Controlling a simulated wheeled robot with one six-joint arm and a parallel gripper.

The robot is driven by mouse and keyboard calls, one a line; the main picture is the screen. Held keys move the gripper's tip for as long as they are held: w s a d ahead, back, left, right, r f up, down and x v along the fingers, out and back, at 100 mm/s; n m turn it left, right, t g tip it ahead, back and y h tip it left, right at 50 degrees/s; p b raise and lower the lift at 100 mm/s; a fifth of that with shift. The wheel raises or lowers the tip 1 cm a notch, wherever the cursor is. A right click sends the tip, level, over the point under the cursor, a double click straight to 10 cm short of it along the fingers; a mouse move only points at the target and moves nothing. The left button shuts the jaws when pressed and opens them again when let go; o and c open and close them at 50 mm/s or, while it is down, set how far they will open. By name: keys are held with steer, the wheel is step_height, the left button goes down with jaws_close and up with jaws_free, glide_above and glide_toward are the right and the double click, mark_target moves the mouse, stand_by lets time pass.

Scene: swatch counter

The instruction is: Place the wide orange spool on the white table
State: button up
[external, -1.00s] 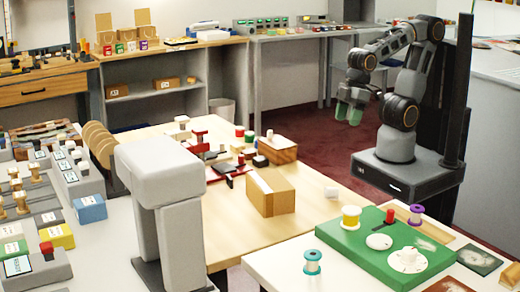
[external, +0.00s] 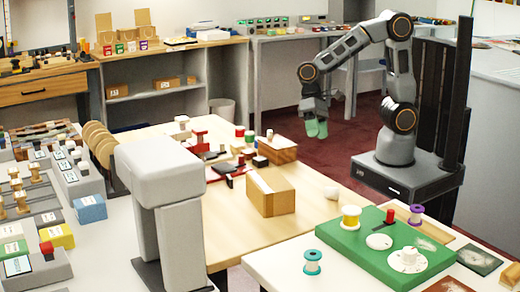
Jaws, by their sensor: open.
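I cannot make out a clearly orange wide spool in the external view. A yellow spool (external: 350,218) with pale flanges stands upright at the left corner of a green board. That board lies on the white table (external: 275,262) at the front right. A teal spool (external: 312,262) stands upright on the white table's bare front left part. My gripper (external: 316,128) has green fingertips, points down and is open and empty. It hangs in the air beyond the wooden table, apart from every spool.
The green board (external: 350,242) also carries white discs and a red-topped piece; a purple spool (external: 416,214) stands beside it. The wooden table (external: 225,225) holds a wooden box (external: 270,193) and several small spools and blocks. A grey stand (external: 160,172) rises at the front left.

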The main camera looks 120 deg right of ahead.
mark_target(253, 173)
steer(key=w+d+f+m+t+y, duration=0.1)
steer(key=w+d+f+m+t, duration=0.1)
steer(key=w+d+m, duration=0.1)
steer(key=w+d+f+m+t+y, duration=0.1)
steer(key=w+d+f+m+t, duration=0.1)
steer(key=d+m, duration=0.4)
steer(key=w+d+f+m+t+y, duration=0.1)
steer(key=w+d+f+m+t, duration=0.2)
steer(key=w+d+m, duration=0.1)
steer(key=shift+w+d+m+y+b, duration=0.2)
steer(key=shift+d+m, duration=0.1)
steer(key=shift+d, duration=0.4)
steer(key=shift+w+d+m+y+b, duration=0.1)
steer(key=shift+w+d+m+b, duration=0.15)
steer(key=shift+d, duration=0.4)
steer(key=shift+t, duration=0.3)
steer(key=x, duration=0.7)
steer(key=shift+w+f, duration=0.1)
steer(key=shift+p+x, duration=0.5)
steer(key=shift+x, duration=2.5)
steer(key=shift+a, duration=0.1)
steer(key=c, duration=0.8)
steer(key=shift+o, duration=0.2)
